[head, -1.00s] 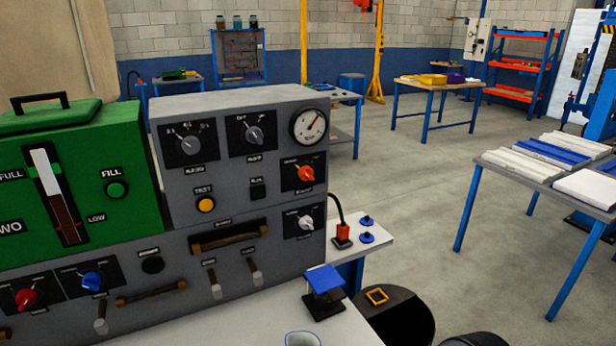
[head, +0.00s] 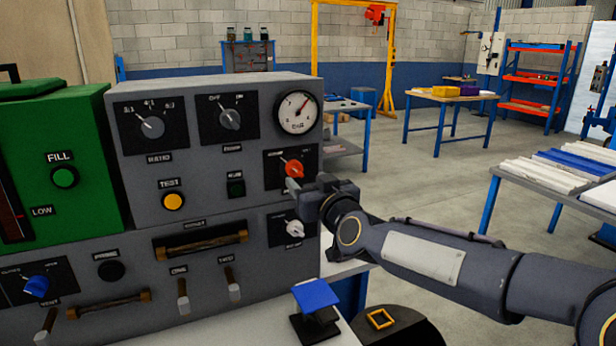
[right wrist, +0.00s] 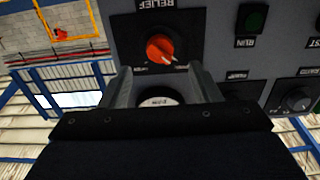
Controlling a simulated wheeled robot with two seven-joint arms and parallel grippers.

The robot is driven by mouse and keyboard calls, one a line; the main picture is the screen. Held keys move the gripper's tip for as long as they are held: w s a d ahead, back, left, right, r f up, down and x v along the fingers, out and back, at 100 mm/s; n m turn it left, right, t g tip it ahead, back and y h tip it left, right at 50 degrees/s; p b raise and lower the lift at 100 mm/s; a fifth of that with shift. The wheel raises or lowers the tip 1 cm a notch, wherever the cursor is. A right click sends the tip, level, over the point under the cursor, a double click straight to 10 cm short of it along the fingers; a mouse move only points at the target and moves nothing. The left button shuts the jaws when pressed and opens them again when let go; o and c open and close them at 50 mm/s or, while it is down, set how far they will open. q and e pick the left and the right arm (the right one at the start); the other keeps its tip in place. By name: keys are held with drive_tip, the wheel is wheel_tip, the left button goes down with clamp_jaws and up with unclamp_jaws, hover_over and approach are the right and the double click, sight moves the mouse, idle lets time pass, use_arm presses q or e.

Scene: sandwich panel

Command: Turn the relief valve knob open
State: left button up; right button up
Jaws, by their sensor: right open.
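The relief valve knob (head: 293,169) is orange-red, on a black plate at the right of the grey panel, under the round gauge. In the right wrist view the relief knob (right wrist: 160,48) appears upside down under the RELIEF label, with a white mark toward the lower right. My right gripper (head: 304,187) is just in front of the panel, slightly below and right of the knob in the head view. In the wrist view its fingers (right wrist: 160,80) are apart and empty, with the knob beyond them, apparently untouched. My left gripper is not in view.
The pressure gauge (head: 297,112) is above the relief knob, and a white knob (head: 295,229) is below it. The yellow test button (head: 173,201) and dark run button (head: 236,187) are to the left. A blue-topped stand (head: 315,297) is on the bench below my arm.

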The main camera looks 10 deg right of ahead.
sight(298, 173)
drive_tip(key=w, duration=0.3)
drive_tip(key=w+a, duration=0.1)
drive_tip(key=w, duration=0.2)
drive_tip(key=shift+w+a, duration=0.1)
drive_tip(key=shift+c, duration=0.4)
drive_tip(key=c, duration=0.9)
